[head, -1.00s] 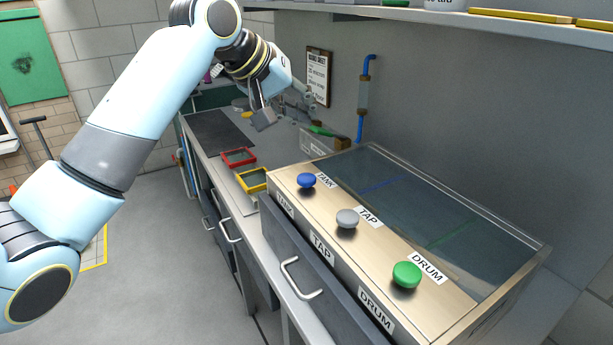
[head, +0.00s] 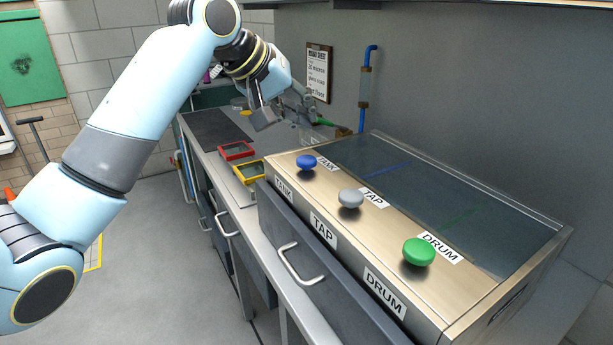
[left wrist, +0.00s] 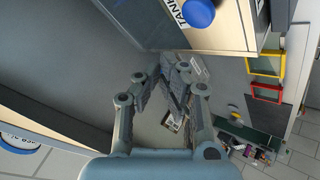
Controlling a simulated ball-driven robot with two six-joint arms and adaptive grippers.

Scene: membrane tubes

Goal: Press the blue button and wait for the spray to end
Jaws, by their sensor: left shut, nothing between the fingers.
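The blue button (head: 306,161), beside a TANK label, is the farthest of three buttons on the tan panel (head: 330,184). It also shows at the top edge of the left wrist view (left wrist: 200,12). My left gripper (head: 264,120) is shut and empty. In the head view it appears above and to the left of the blue button, apart from it. In the left wrist view its fingers (left wrist: 172,72) are together, with a gap in the picture between them and the button. No spray is visible. My right gripper is not in view.
A grey TAP button (head: 351,198) and a green DRUM button (head: 419,251) are nearer on the panel. A dark glass-like cover (head: 430,195) lies behind them. Red (head: 237,151) and yellow (head: 250,172) frames sit on the counter. A blue pipe (head: 371,55) is on the wall.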

